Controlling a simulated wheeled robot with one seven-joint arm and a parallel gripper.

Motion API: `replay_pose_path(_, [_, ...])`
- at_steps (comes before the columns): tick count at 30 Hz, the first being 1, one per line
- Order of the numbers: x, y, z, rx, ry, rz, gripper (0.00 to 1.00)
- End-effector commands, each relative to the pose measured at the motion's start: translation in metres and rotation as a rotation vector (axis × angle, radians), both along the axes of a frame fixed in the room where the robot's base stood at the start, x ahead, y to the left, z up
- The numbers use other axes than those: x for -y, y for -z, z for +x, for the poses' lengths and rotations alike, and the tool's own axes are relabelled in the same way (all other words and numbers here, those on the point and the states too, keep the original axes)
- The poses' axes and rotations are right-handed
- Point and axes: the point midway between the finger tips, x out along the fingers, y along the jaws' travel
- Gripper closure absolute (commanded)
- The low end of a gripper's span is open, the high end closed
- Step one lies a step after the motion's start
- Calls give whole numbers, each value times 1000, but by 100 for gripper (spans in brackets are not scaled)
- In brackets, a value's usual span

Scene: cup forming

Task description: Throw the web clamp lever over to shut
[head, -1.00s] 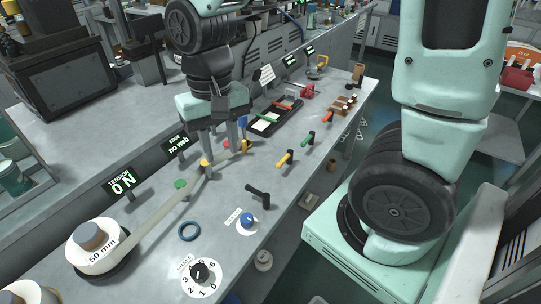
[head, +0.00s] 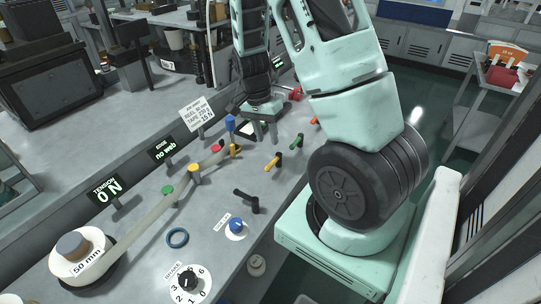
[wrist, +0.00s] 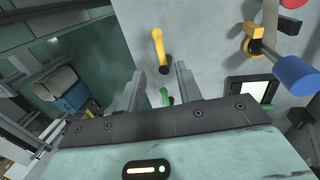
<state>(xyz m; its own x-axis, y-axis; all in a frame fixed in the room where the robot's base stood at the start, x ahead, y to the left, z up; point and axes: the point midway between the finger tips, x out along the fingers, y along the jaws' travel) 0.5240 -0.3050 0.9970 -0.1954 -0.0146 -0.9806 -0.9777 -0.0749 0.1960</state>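A pale web runs from the 50 mm reel (head: 82,255) past several coloured posts to a yellow clamp (head: 235,152). A blue-handled lever (head: 230,126) stands upright beside the clamp in the head view. In the wrist view, the clamp (wrist: 254,40) and thick blue handle (wrist: 296,74) are at the right, outside my fingers. My gripper (head: 262,130) is just right of the blue handle in the head view, apart from it. In the wrist view, my gripper (wrist: 160,72) has its fingers apart with nothing held. Whether the clamp grips the web is unclear.
Black (head: 247,199), yellow (head: 273,162) and green (head: 298,141) levers line the bench's right side. The yellow lever (wrist: 158,48) shows beyond my fingers in the wrist view. Displays read tension 0 N (head: 107,189) and no web (head: 165,150). A blue ring (head: 177,238) lies on the bench.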

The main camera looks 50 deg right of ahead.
Motion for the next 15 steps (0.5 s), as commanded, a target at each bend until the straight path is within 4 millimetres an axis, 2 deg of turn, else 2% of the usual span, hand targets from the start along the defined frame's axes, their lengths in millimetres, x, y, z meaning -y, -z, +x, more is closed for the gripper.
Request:
replay_pose_path(3, [0,25,-6,-4,2,2,65])
replay_pose_path(7, [0,48,-11,-4,1,3,65])
replay_pose_path(15, [1,75,-15,1,-2,0,65])
